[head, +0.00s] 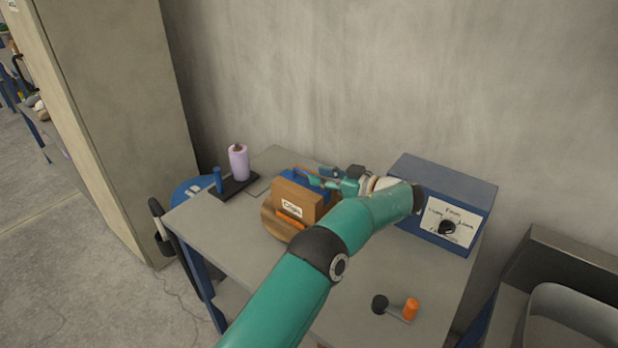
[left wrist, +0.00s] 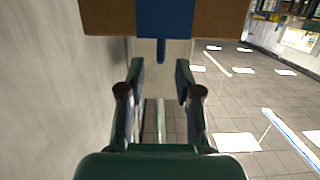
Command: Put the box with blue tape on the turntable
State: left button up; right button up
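The brown cardboard box (head: 287,196) with a white label stands on the round wooden turntable (head: 270,222) on the table. Its blue tape (head: 299,175) shows along the top. In the left wrist view the box (left wrist: 107,17) and the blue tape (left wrist: 166,17) fill the top edge, with a short tape end hanging down. My left gripper (head: 318,179) is beside the box's upper right side. In the wrist view its fingers (left wrist: 157,72) are apart with nothing between them. My forearm hides part of the box's right side. My right gripper is out of view.
A blue control box (head: 445,200) with a black knob stands at the table's right. A lilac roll (head: 239,162) on a dark stand is at the back left. A black and orange handle piece (head: 398,308) lies at the front right. The wall is close behind.

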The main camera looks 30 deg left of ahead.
pick_arm(q)
jog(key=shift+v, duration=2)
